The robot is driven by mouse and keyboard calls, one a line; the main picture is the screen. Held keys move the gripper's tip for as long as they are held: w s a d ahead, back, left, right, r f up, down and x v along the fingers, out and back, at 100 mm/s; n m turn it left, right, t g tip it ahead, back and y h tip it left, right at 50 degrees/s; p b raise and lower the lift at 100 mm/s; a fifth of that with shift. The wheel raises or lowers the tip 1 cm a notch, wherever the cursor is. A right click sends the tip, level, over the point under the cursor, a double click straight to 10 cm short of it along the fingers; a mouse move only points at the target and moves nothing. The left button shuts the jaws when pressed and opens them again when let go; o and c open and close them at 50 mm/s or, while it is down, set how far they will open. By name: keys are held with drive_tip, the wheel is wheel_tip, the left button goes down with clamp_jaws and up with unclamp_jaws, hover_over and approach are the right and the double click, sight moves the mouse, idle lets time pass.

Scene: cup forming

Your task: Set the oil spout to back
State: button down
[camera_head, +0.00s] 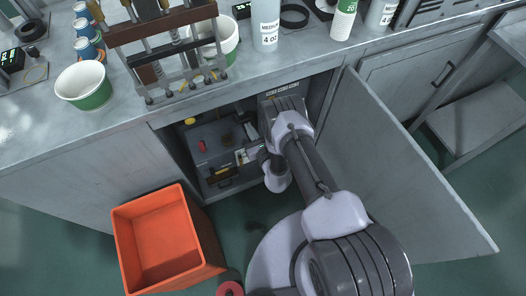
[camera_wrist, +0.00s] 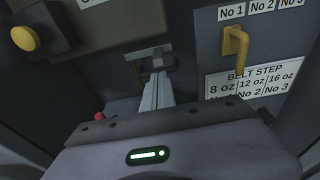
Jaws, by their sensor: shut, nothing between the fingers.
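My gripper (camera_wrist: 154,62) is shut and empty inside the open cabinet under the bench. In the wrist view its narrow fingers point away from me, with small dark parts close beside their tips. I cannot tell whether they touch. I cannot tell for sure which part is the oil spout. A yellow lever (camera_wrist: 236,45) hangs to the right of the fingers, under the labels No 1 to No 3. A yellow knob (camera_wrist: 26,38) on a dark box is at the upper left. In the head view my wrist hides the fingertips.
The cabinet door (camera_head: 405,165) stands open on the right. An orange bin (camera_head: 165,245) is on the floor at left. A red part (camera_wrist: 99,116) shows left of my gripper. A belt step label (camera_wrist: 255,82) is at right. Cups and bottles stand on the bench (camera_head: 120,125).

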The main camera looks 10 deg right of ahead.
drive_tip(key=p+v, duration=0.9)
drive_tip(key=v, duration=0.7)
drive_tip(key=shift+s+f, duration=0.1)
